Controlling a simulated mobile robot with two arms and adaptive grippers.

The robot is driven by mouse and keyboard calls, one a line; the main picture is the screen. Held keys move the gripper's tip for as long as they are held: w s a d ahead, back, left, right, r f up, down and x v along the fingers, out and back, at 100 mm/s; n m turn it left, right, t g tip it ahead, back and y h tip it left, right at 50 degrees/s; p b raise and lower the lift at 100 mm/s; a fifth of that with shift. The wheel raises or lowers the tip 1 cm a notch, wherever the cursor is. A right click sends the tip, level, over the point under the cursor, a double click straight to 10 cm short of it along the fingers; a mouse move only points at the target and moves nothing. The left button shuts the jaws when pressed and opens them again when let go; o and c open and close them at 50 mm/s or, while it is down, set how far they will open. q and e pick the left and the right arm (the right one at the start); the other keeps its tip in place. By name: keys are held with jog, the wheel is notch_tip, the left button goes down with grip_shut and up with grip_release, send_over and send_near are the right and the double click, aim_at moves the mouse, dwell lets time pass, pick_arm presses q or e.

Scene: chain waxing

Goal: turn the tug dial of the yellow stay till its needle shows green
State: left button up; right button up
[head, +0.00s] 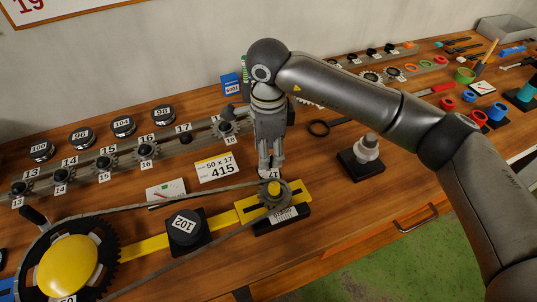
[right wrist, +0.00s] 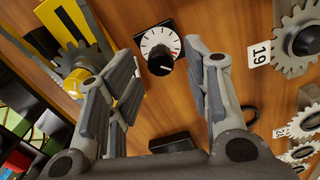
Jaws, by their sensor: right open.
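The yellow stay (head: 247,207) lies on the bench, carrying a small gear (head: 274,194) with the belt around it. It also shows at the left of the right wrist view (right wrist: 130,98). A dial with a white ticked face and a black knob (right wrist: 160,62) lies between and beyond my right fingertips (right wrist: 165,52). In the head view my right gripper (head: 270,172) points down behind the small gear, open, and largely hides the dial. A white gauge card (head: 166,190) with small coloured marks stands to the left; its needle is too small to read. My left gripper is out of view.
A large wheel with a yellow hub (head: 68,265) and a black block marked 102 (head: 187,228) stand left.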

jog(key=shift+r, duration=2.9)
